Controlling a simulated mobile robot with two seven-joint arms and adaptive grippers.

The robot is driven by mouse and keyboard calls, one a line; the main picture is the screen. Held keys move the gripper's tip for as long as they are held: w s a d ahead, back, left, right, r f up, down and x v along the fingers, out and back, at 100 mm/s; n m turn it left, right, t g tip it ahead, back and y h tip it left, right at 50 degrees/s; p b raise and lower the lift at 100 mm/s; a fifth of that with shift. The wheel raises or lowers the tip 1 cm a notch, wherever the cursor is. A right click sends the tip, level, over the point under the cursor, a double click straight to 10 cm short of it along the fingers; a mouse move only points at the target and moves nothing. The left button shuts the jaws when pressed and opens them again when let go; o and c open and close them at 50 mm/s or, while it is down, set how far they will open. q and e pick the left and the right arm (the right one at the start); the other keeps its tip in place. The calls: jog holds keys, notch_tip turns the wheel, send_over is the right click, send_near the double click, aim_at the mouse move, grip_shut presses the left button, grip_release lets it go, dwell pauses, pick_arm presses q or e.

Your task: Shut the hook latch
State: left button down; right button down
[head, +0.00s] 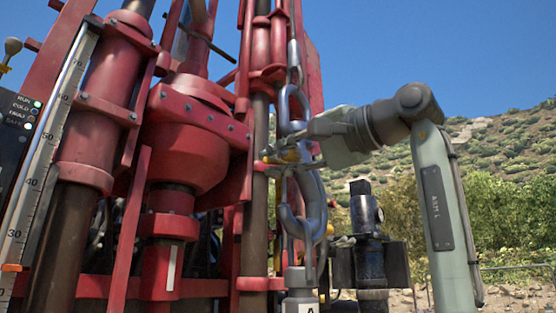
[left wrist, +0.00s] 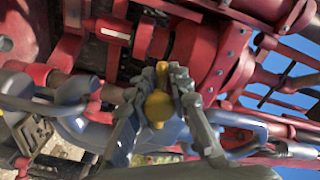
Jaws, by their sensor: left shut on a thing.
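A large grey hook (head: 316,190) hangs from a chain link at the middle of the head view. It also shows grey-blue behind my fingers in the left wrist view (left wrist: 95,130). A yellow latch piece (left wrist: 158,107) with a round knob lies between my left fingers; a bit of yellow shows at the hook in the head view (head: 287,156). My left gripper (head: 278,160) reaches in from the right and is shut on the yellow latch. My fingers partly hide the latch, and I cannot tell whether it closes the hook's mouth. My right gripper is not in view.
Red drilling machinery (head: 190,135) stands close on the left. A grey chain link (head: 291,103) is above the hook. A black fitting (head: 366,220) stands to the right of the hook. A labelled grey end piece (head: 299,290) is below. Open sky and hillside lie behind.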

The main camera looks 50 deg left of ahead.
pick_arm(q)
jog(key=shift+f+n, duration=0.15)
jog(key=shift+n, duration=0.15)
jog(key=shift+w+a+f+n, duration=0.1)
jog(key=shift+w+f+n, duration=0.45)
jog(key=shift+n, duration=1.4)
jog(key=shift+w+f+n, duration=0.5)
jog(key=shift+w+n, duration=0.1)
jog(key=shift+n, duration=1.3)
jog(key=shift+w+a+f+n, duration=0.1)
jog(key=shift+w+f+n, duration=0.45)
jog(key=shift+n, duration=1.4)
jog(key=c, duration=1.5)
grip_release()
jog(key=shift+w, duration=0.1)
